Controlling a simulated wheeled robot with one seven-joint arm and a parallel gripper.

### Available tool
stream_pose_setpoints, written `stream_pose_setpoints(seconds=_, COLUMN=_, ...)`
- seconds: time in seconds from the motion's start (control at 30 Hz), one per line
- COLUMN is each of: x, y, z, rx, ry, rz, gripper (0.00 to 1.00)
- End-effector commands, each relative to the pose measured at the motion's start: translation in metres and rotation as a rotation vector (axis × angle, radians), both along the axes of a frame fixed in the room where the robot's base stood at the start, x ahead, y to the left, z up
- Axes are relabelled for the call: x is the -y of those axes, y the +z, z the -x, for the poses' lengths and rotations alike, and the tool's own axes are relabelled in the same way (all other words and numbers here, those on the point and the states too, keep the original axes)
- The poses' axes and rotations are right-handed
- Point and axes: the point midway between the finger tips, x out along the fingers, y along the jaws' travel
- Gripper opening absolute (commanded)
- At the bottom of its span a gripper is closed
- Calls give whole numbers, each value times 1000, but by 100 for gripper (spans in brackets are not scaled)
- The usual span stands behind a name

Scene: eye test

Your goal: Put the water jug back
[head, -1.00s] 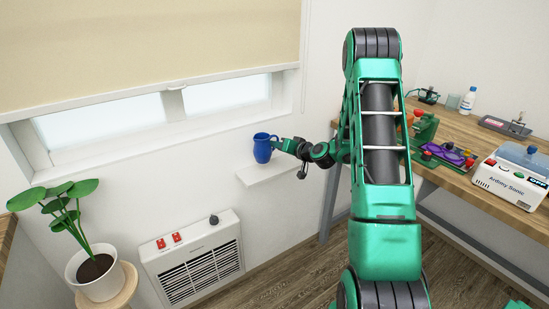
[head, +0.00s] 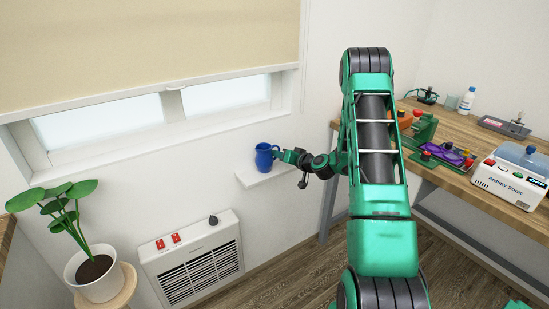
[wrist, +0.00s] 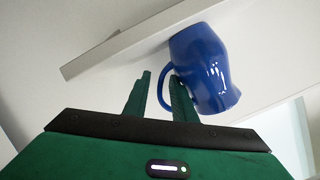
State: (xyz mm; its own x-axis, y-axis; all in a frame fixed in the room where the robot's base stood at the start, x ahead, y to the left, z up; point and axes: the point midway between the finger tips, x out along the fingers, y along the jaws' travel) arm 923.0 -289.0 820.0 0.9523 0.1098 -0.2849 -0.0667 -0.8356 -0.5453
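The blue water jug (head: 264,157) is upright at the small white wall shelf (head: 262,179). Its base appears to rest on the shelf top. My gripper (head: 283,154) reaches it from the right, at the handle side. In the wrist view the jug (wrist: 203,68) looks upside down, with its handle (wrist: 162,88) towards my fingers. My gripper (wrist: 160,90) is open, one finger on each side of the handle; the right finger lies inside the handle loop. A gap shows between the left finger and the handle.
A window (head: 104,121) is above the shelf and a heater (head: 192,262) below it. A potted plant (head: 97,277) stands at the left. A wooden workbench (head: 458,121) with several devices is at the right. The shelf has free room beside the jug.

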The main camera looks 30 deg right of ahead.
Motion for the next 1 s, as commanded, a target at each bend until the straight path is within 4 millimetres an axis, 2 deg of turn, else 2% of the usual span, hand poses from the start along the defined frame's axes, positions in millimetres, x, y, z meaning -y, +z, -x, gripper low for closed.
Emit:
stream_pose_setpoints(seconds=0.33, x=-1, y=3, z=0, rx=1, ry=1, rz=1, gripper=26)
stream_pose_setpoints(seconds=0.43, x=2, y=4, z=8, rx=0, ry=-2, rz=-1, gripper=26)
stream_pose_setpoints(seconds=0.8, x=10, y=24, z=74, rx=0, ry=-4, rz=-1, gripper=26)
stream_pose_setpoints(seconds=1.0, x=12, y=32, z=102, rx=0, ry=-1, rz=-2, gripper=26)
